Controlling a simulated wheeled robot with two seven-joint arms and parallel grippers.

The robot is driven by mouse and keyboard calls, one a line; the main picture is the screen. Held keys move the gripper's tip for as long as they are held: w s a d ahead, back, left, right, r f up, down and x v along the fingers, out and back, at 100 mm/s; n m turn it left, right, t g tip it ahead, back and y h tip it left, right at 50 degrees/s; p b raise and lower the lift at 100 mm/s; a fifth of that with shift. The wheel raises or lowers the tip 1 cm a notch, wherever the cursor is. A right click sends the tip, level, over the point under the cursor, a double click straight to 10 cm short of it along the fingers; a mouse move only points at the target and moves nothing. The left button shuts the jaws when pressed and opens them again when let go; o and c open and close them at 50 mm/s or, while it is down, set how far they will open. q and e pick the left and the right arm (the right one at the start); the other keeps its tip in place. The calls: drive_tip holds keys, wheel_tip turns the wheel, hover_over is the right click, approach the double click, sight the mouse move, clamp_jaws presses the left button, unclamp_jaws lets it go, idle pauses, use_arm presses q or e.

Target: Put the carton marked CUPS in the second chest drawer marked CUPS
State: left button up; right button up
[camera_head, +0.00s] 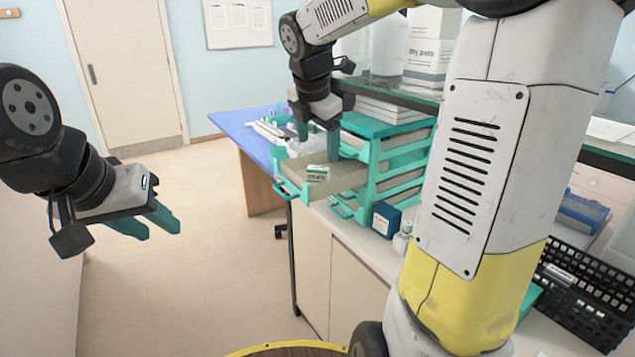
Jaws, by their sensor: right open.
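A teal drawer chest (378,128) stands on the counter, and one drawer (345,178), apparently the second from the top, is pulled out to the left. A small white and green carton (317,173) rests in the open drawer, near its front. Its lettering is too small to read. My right gripper (318,138) is open and empty, pointing down above the drawer, with its fingertips above the carton and apart from it. My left gripper (158,226) is empty and seems open, in free air at the left, far from the chest.
A small blue box (385,220) and a white bottle (402,238) stand by the chest. A black rack (590,295) is at the lower right. A blue-topped table (245,122) stands behind the drawer. The floor at the left is clear.

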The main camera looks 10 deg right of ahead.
drive_tip(key=s+f+m+t+y, duration=0.1)
drive_tip(key=s+m+y, duration=0.1)
drive_tip(key=s+m, duration=0.8)
drive_tip(key=s+a+f+m+t+y, duration=0.1)
drive_tip(key=s+m+y, duration=0.1)
drive_tip(key=s+m, duration=0.9)
drive_tip(key=m, duration=0.2)
drive_tip(key=shift+a+f+m, duration=0.3)
drive_tip(key=shift+s, duration=0.1)
drive_tip(key=shift+c, duration=0.5)
